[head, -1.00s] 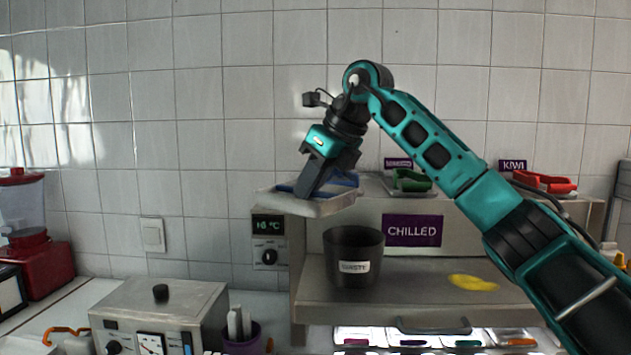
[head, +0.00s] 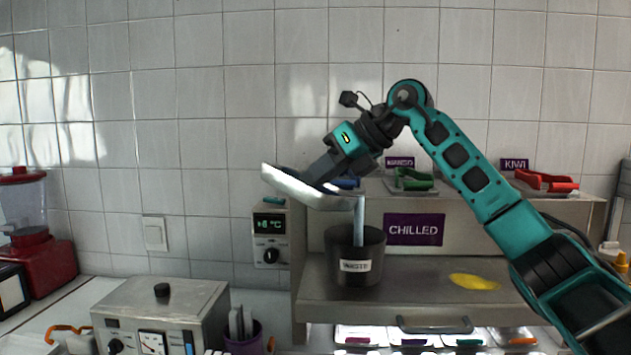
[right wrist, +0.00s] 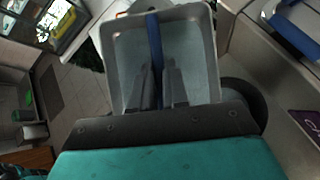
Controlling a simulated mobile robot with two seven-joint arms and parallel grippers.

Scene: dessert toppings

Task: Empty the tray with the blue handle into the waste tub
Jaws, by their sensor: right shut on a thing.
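My right gripper (head: 322,172) is shut on the tray with the blue handle (head: 295,187). The tray is tilted in the air, its lower right end above the waste tub (head: 345,268). A pale, narrow vertical strip (head: 359,220), which looks like a pouring stream, runs from that end into the tub. The black tub stands upright on the steel counter with a white label. In the right wrist view the tray (right wrist: 203,55) shows a grey inside with no clear pieces, and the blue handle (right wrist: 153,40) runs between the fingers (right wrist: 157,88). The tub's inside is hidden.
A yellow patch (head: 473,282) lies on the counter (head: 430,268) right of the tub. A steel appliance (head: 165,305) stands front left.

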